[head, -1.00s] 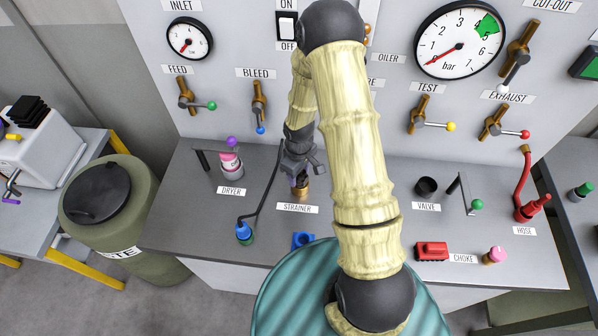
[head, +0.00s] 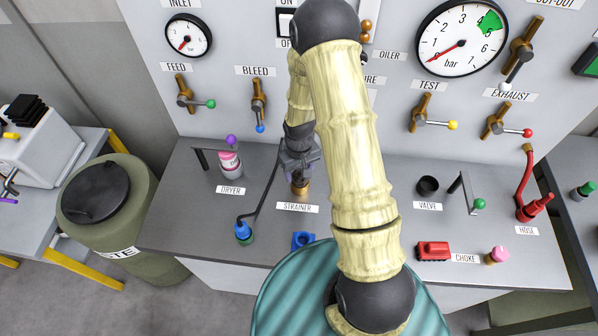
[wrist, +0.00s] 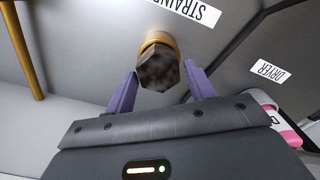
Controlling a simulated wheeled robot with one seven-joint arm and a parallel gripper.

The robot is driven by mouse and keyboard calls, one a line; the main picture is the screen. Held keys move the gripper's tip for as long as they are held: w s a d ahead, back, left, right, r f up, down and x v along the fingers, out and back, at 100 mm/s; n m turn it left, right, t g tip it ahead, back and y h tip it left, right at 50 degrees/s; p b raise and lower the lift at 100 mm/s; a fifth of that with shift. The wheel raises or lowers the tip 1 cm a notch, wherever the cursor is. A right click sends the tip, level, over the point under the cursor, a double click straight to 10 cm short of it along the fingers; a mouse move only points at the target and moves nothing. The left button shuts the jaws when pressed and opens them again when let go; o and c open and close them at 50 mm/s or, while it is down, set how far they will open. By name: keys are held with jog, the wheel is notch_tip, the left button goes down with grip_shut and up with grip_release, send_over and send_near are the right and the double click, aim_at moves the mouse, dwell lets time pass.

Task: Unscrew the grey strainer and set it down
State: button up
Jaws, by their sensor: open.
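The grey strainer (wrist: 158,70) shows in the wrist view as a dark, mottled, faceted piece with a brass collar (wrist: 155,40) around it. In the head view the brass fitting (head: 300,191) stands upright on the bench behind the STRAINER label, its top mostly hidden by my gripper (head: 299,170). My gripper is open, with its two purple fingers (wrist: 160,80) on either side of the strainer in the wrist view. I cannot tell whether either finger touches it.
The pink and white dryer (head: 231,163) stands left of the strainer. A blue plug with a dark cable (head: 243,231) and a blue block (head: 303,241) are in front. The grey panel (head: 225,100) with levers rises behind. Bench right of my arm holds a black valve cup (head: 427,186).

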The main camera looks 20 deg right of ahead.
aim_at(299, 172)
jog(key=m, duration=0.9)
jog(key=shift+m, duration=0.4)
jog(key=c, duration=0.7)
jog(key=shift+o, duration=0.2)
jog(key=n, duration=0.3)
jog(key=shift+w+r+n+b, duration=0.1)
jog(key=shift+w+n+b, duration=0.15)
jog(key=shift+n+b, duration=0.15)
jog(key=n, duration=0.3)
jog(key=shift+a, duration=0.15)
jog(key=n, duration=0.5)
jog(key=shift+s+r, duration=0.1)
jog(key=shift+r, duration=0.05)
jog(key=n, duration=0.3)
jog(key=shift+r+p, duration=1)
jog(key=shift+p, duration=0.05)
jog(key=shift+r+p, duration=0.3)
jog(key=shift+r, duration=0.3)
jog(key=shift+s+d+r+p, duration=0.1)
jog(key=shift+d+r+p, duration=0.25)
jog(key=shift+p, duration=0.15)
jog(key=shift+s+a+r+p, duration=0.1)
jog(key=shift+a+r+p, duration=0.1)
jog(key=shift+r+p, duration=0.3)
